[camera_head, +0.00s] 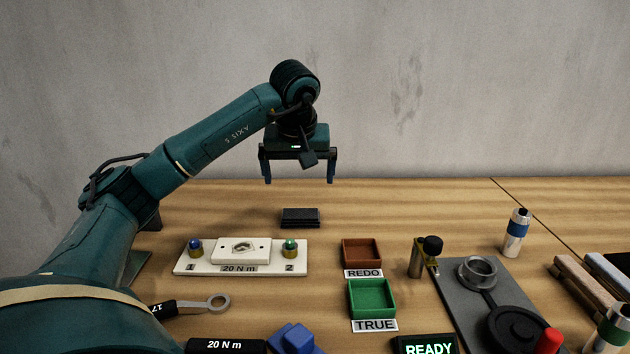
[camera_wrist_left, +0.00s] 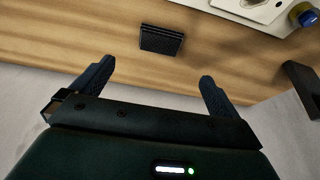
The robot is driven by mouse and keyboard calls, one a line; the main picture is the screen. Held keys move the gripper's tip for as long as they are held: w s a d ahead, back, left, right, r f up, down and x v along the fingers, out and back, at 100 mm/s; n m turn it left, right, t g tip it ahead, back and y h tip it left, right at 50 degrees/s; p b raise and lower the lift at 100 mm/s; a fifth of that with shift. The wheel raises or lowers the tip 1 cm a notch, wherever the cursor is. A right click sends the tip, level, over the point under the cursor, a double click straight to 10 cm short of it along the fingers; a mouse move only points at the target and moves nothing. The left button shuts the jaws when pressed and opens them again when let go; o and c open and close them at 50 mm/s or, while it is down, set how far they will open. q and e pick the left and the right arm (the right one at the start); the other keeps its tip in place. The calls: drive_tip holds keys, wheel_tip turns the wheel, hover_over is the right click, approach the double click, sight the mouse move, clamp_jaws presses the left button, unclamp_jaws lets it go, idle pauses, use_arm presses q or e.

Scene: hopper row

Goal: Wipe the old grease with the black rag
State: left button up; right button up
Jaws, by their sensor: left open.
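The black rag (camera_head: 300,217) looks like a small folded dark block. It lies on the wooden table behind the white plate, and it also shows in the left wrist view (camera_wrist_left: 161,40). My left gripper (camera_head: 299,180) is open and empty, pointing down above and behind the rag, apart from it. In the left wrist view the rag lies beyond the gap between the two fingers (camera_wrist_left: 157,71). My right gripper is not in view.
The white plate carries a blue knob (camera_head: 195,247) and a green knob (camera_head: 290,248). A brown tray (camera_head: 362,253) and a green tray (camera_head: 372,298) stand to its right. A wrench (camera_head: 205,304) lies in front. A grey fixture (camera_head: 480,310) stands right. The table's back strip is mostly clear.

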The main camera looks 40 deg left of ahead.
sight(300, 215)
use_arm(q)
drive_tip(key=b+x, duration=0.1)
drive_tip(key=x, duration=1.1)
drive_tip(key=shift+s+d+f+b, duration=0.1)
drive_tip(key=shift+s+b, duration=0.1)
drive_tip(key=shift+b, duration=0.1)
drive_tip(key=shift+w+f, duration=0.2)
drive_tip(key=shift+f, duration=0.2)
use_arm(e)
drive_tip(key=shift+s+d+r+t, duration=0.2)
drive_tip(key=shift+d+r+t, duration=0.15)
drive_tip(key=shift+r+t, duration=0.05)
use_arm(q)
drive_tip(key=shift+c, duration=0.3)
drive_tip(key=c, duration=0.8)
drive_tip(key=o, duration=0.6)
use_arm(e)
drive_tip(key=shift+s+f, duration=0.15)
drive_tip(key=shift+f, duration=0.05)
use_arm(q)
drive_tip(key=shift+o, duration=0.2)
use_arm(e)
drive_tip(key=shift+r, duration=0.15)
